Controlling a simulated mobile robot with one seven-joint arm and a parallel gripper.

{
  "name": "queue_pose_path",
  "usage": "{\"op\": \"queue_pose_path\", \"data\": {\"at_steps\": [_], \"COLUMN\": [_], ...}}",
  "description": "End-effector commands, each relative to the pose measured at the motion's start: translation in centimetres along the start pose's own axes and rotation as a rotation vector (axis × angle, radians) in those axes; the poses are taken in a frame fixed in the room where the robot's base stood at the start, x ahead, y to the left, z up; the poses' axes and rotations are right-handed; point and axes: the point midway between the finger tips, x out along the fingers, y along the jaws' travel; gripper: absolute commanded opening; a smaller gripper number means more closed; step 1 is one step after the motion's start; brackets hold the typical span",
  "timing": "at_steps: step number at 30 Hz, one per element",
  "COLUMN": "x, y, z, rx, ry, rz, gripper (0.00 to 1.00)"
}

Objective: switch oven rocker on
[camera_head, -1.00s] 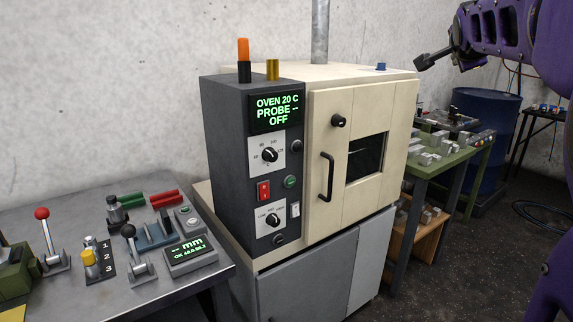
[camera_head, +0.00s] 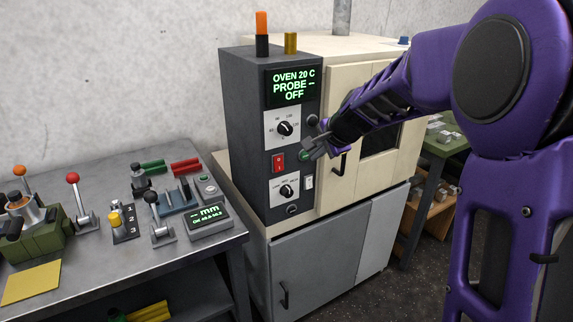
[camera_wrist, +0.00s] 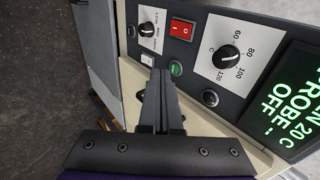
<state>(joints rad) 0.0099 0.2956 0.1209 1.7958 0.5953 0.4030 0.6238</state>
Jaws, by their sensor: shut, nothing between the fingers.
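The red rocker switch (camera_head: 278,162) is on the dark grey control panel of the oven (camera_head: 245,130), between two dials. It shows in the wrist view (camera_wrist: 181,31) too, with white marks. A smaller white rocker (camera_head: 308,182) is lower right on the panel; part of it shows in the wrist view (camera_wrist: 147,60), beyond the fingers. The oven display (camera_head: 290,86) reads "OVEN 20 C, PROBE --, OFF". My gripper (camera_head: 310,152) is shut and empty in front of the panel's right side, close to the green button (camera_wrist: 176,69). I cannot tell whether it touches anything.
The upper dial (camera_head: 285,128) and lower dial (camera_head: 286,191) flank the red switch. The cream oven door (camera_head: 345,100) with its black handle is behind my gripper. A metal bench (camera_head: 100,235) with levers and a small gauge display (camera_head: 209,219) stands at left.

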Motion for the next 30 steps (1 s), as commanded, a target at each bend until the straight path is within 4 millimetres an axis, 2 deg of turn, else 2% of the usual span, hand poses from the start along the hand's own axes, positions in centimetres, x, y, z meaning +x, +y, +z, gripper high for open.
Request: {"op": "queue_pose_path", "data": {"at_steps": [3, 6, 20, 23, 30], "x": [0.7, 1.0, 1.5, 2.5, 7.3], "y": [0.4, 0.5, 0.5, 0.5, 0.5], "z": [1.8, 2.5, 2.8, 2.9, 3.4], "rx": [0.004, 0.005, 0.004, 0.004, 0.004], "ry": [-0.054, -0.077, -0.083, -0.085, -0.085], "rz": [0.003, 0.002, 0.001, 0.003, 0.003], "gripper": [0.0, 0.0, 0.0, 0.0, 0.0]}}
